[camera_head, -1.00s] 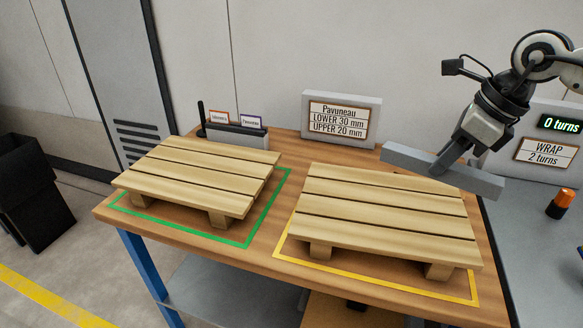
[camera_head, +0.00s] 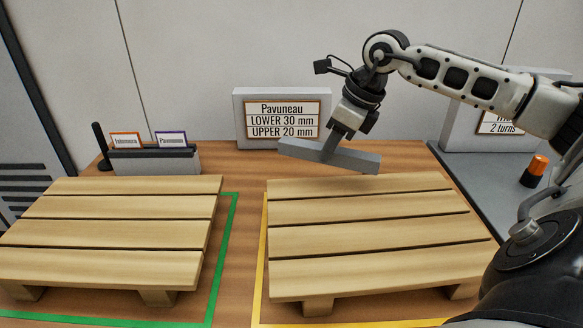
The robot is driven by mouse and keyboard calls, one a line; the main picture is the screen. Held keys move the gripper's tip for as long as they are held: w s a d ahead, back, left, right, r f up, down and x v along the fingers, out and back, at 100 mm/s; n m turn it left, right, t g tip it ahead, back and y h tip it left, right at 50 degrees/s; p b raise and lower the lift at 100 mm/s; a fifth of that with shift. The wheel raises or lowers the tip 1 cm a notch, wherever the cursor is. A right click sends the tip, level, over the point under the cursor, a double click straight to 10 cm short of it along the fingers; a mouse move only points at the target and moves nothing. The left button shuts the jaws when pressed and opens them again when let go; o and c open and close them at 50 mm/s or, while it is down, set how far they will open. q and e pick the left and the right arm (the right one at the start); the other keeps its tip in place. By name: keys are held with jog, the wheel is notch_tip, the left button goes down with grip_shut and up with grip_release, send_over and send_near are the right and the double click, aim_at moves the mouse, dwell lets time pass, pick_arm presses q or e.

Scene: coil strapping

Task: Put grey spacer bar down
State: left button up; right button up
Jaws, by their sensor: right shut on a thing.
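The grey spacer bar (camera_head: 358,160) is a long square-edged bar in the head view. My right gripper (camera_head: 328,152) is shut on it near its middle and points downward. The bar hangs above the back edge of the right wooden pallet (camera_head: 370,236), in front of the sign. It looks apart from the pallet, though the gap under it is hard to judge. The right pallet lies inside a yellow outline (camera_head: 262,260). My left gripper is not in view.
A second wooden pallet (camera_head: 105,235) lies at left inside a green outline (camera_head: 222,262). A sign (camera_head: 282,118) reads Pavuneau, LOWER 30 mm, UPPER 20 mm. A card holder (camera_head: 154,161) stands at back left. An orange-topped beacon (camera_head: 534,170) stands at right. Both pallet tops are bare.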

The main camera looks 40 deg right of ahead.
jog(key=w, duration=0.1)
jog(key=w+f+p, duration=0.1)
jog(key=w, duration=0.1)
jog(key=w+d+f, duration=0.1)
jog(key=w, duration=0.1)
jog(key=shift+w, duration=0.1)
jog(key=w+f, duration=0.2)
jog(key=f, duration=0.1)
jog(key=w+d+f, duration=0.1)
jog(key=w+f, duration=0.1)
jog(key=shift+w+d+f, duration=0.1)
jog(key=shift+w+f, duration=0.25)
jog(key=shift+f, duration=0.05)
grip_shut()
jog(key=shift+w+f, duration=0.2)
notch_tip(320, 180, down, 3)
jog(key=shift+w+d+f, duration=0.1)
jog(key=shift+f, duration=0.1)
jog(key=o, duration=1)
grip_release()
jog(key=shift+o, duration=0.2)
jog(key=v, duration=1.2)
jog(key=shift+p, duration=0.35)
